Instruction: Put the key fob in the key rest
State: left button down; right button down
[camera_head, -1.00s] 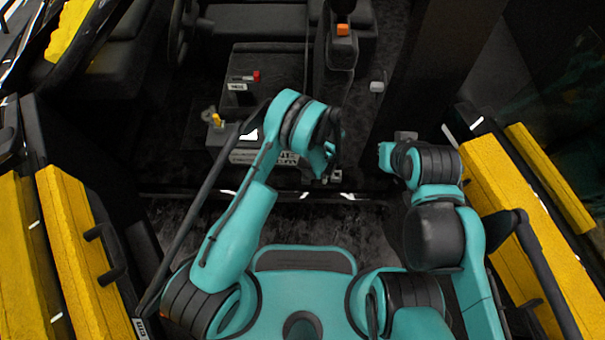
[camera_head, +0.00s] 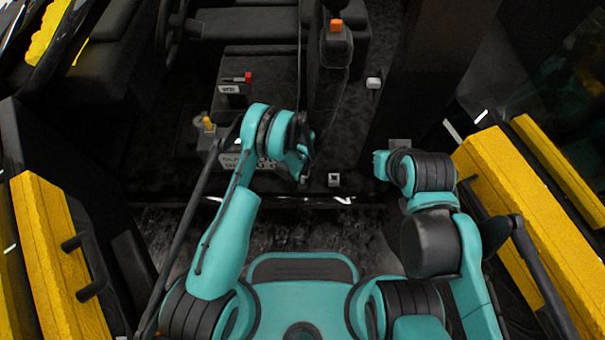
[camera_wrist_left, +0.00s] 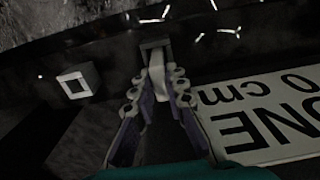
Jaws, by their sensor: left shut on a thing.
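My left gripper (camera_head: 303,172) is low over the dark floor sill in the head view, its fingertips small and dark there. In the left wrist view the left gripper (camera_wrist_left: 158,88) is shut on a slim light piece with a dark grey head (camera_wrist_left: 155,46), which I take for the key fob. A small pale square holder with a dark opening (camera_wrist_left: 75,82), probably the key rest, stands left of the held piece and apart from it. It also shows in the head view as a small pale box (camera_head: 334,180), just right of my left gripper. My right gripper's fingers do not show.
A white lettered plate (camera_wrist_left: 270,115) lies beside the gripper. A yellow-topped control (camera_head: 208,123), a red-tipped lever (camera_head: 248,77) and an orange-topped lever (camera_head: 336,25) stand farther back. Yellow panels (camera_head: 60,260) flank my sides. My right arm is folded at the right.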

pick_arm(q)
jog(key=shift+f, duration=0.1)
jog(key=c, duration=1.5)
grip_release()
jog(key=shift+c, duration=0.2)
notch_tip(320, 180, up, 12)
jog(key=p, duration=0.4)
